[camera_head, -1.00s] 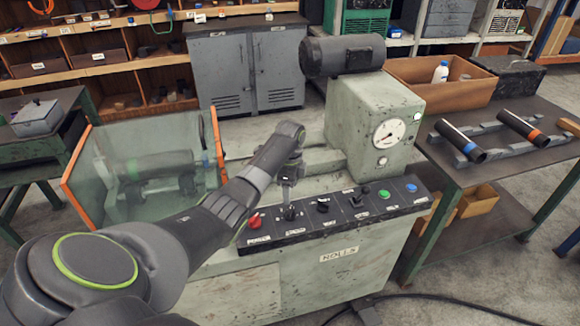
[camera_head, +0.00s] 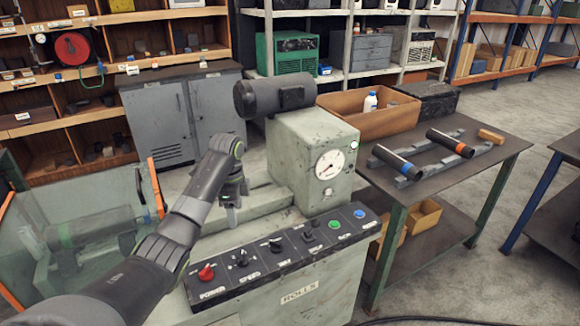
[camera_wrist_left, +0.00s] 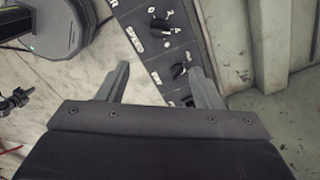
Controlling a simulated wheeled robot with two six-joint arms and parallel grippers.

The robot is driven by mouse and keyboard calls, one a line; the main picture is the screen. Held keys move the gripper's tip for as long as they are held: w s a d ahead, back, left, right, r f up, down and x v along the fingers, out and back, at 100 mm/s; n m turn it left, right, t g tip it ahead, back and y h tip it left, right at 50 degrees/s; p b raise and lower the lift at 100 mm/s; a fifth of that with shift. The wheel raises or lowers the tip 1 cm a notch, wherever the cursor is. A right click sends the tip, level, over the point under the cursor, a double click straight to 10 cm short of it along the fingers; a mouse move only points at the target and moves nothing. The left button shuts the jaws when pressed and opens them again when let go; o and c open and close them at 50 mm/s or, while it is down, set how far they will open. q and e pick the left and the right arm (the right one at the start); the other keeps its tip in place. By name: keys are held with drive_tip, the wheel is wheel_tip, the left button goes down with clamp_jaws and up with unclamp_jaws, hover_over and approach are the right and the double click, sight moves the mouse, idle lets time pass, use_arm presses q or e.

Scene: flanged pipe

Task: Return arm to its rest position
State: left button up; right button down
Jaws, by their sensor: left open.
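My left arm (camera_head: 180,225) reaches in from the lower left over the grey-green machine (camera_head: 330,270). My left gripper (camera_head: 232,212) points down, behind the black control panel (camera_head: 226,282) in the head view, open and empty. In the left wrist view its two fingers (camera_wrist_left: 162,85) are spread apart with nothing between them, and panel knobs show past them, including the SPEED knob (camera_wrist_left: 160,24). The fingers look clear of the knobs. The panel also carries a red knob (camera_head: 206,272), a green button (camera_head: 334,223) and a blue button (camera_head: 359,213). My right gripper is not in view.
The machine's gauge housing (camera_head: 300,140) and motor (camera_head: 274,96) stand right of my gripper. A clear orange-edged guard (camera_head: 120,210) is at the left. A side table (camera_head: 480,180) holds two dark pipes (camera_head: 394,161) on racks and a cardboard box (camera_head: 345,124).

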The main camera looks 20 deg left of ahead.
use_arm(q)
drive_tip(key=s+d+f+n+t, duration=0.1)
drive_tip(key=s+d+f+n, duration=0.15)
drive_tip(key=s+f, duration=0.6)
drive_tip(key=s+d+f+n, duration=0.2)
drive_tip(key=s+f+n, duration=0.1)
drive_tip(key=s+f, duration=0.5)
drive_tip(key=s+d+r+n+t+y, duration=0.15)
drive_tip(key=s+n, duration=0.25)
drive_tip(key=s, duration=0.7)
drive_tip(key=s+d+r+n+t, duration=0.1)
drive_tip(key=s+d+r+n, duration=0.3)
drive_tip(key=s, duration=0.7)
drive_tip(key=a+f+n+g+b, duration=0.1)
drive_tip(key=a+f, duration=0.1)
drive_tip(key=f, duration=1.2)
drive_tip(key=a+f+b, duration=0.1)
drive_tip(key=a+f, duration=0.1)
drive_tip(key=f, duration=1.1)
drive_tip(key=s+d+f+g+b, duration=0.1)
drive_tip(key=s+f, duration=1.4)
drive_tip(key=f, duration=0.2)
drive_tip(key=shift+s+d+f, duration=0.2)
drive_tip(key=shift+s+d, duration=0.1)
drive_tip(key=shift+d, duration=0.1)
